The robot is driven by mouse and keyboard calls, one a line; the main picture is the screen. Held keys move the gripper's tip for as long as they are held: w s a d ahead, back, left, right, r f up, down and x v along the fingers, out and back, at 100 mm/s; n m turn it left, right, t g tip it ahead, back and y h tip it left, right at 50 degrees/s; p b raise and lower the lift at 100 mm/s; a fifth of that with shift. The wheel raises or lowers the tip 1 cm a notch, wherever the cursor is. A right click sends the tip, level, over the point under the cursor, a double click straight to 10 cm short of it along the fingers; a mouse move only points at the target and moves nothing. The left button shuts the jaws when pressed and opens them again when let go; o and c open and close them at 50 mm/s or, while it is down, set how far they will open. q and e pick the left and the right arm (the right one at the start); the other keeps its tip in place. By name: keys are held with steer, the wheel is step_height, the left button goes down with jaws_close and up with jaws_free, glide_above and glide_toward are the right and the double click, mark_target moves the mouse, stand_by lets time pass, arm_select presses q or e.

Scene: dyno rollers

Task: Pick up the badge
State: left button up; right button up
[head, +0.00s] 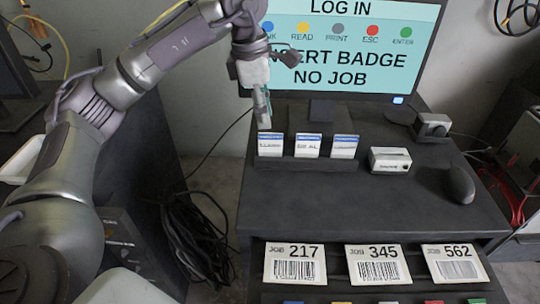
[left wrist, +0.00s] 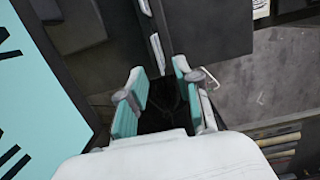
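Three white badges with blue tops stand side by side in a dark holder (head: 300,163) on the desk: the left badge (head: 271,145), the middle badge (head: 307,146) and the right badge (head: 344,147). My left gripper (head: 263,112) points down just above the left badge. In the left wrist view, its two teal-padded fingers (left wrist: 160,95) are apart with nothing held between them. Thin pale edges (left wrist: 157,52), apparently badges seen edge-on, lie just beyond the fingertips. My right gripper is not in view.
A monitor (head: 345,75) reading "INSERT BADGE NO JOB" stands behind the holder. A small white box (head: 390,160), a black mouse (head: 459,184) and a small scanner-like device (head: 433,126) are to the right. Job cards (head: 295,264) sit on a lower front shelf.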

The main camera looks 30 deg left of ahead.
mark_target(272, 143)
arm_select(q)
steer(key=f, duration=0.1)
steer(key=w+f+b, duration=0.1)
steer(key=f, duration=0.1)
steer(key=shift+d+f, duration=0.2)
steer(key=shift+f, duration=0.05)
steer(key=shift+d+f+b, duration=0.15)
steer(key=shift+f+b, duration=0.2)
steer(key=shift+f, duration=0.2)
steer(key=shift+d+f+b, duration=0.15)
steer(key=shift+f+b, duration=0.2)
steer(key=shift+f, duration=0.15)
steer(key=shift+s+d+f+b, duration=0.15)
steer(key=shift+f+b, duration=0.25)
steer(key=shift+f, duration=0.25)
steer(key=shift+d+f+b, duration=0.1)
steer(key=shift+f+b, duration=0.3)
steer(key=shift+f, duration=0.45)
steer(key=shift+w, duration=0.2)
steer(key=shift+s+r, duration=0.1)
jaws_close()
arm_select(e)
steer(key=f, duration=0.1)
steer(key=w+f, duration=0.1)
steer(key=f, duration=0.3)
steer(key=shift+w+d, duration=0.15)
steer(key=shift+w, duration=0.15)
